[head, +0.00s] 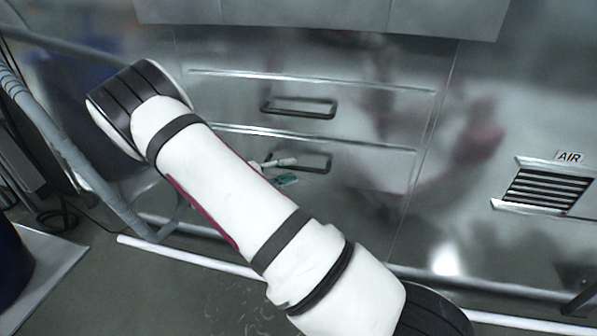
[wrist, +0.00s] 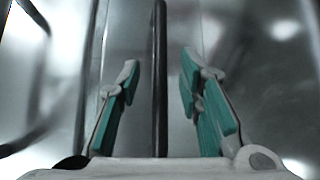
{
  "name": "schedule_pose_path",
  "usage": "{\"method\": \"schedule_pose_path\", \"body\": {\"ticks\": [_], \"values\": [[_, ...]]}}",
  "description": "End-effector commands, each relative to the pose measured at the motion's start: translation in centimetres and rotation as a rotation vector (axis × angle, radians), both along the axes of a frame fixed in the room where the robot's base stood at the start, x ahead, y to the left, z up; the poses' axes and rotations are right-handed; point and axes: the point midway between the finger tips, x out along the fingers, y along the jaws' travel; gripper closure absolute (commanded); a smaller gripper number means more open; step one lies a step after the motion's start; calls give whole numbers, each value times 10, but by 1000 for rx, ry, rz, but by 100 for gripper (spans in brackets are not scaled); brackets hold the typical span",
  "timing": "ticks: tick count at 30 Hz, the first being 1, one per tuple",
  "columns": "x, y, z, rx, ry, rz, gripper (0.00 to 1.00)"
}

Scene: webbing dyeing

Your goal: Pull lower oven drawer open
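The lower oven drawer (head: 375,168) is a flat metal front below a similar upper drawer. It looks flush with the panel around it. Its dark bar handle (head: 322,158) shows partly in the head view, with my gripper (head: 283,171) in front of its left part. In the wrist view, the handle (wrist: 160,120) runs as an upright dark bar between the two green-padded fingers of my gripper (wrist: 160,72). The fingers are open, with a visible gap on each side of the bar. My arm hides part of the drawer's left side in the head view.
The upper drawer has its own dark handle (head: 298,107) just above. A vent marked AIR (head: 548,187) is at the right. A grey hose (head: 75,150) and pipe run down the left. A white rail (head: 190,257) lies low along the front.

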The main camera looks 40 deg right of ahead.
Motion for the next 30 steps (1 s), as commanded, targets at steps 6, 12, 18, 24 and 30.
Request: {"method": "schedule_pose_path", "body": {"ticks": [6,12,18,24,30], "values": [[-4,-30,-5,0,1,-1,67],[-6,-40,-6,0,1,0,67],[-6,-41,-6,0,1,0,67],[-6,-41,-6,0,1,0,99],[-6,-41,-6,0,2,0,100]]}}
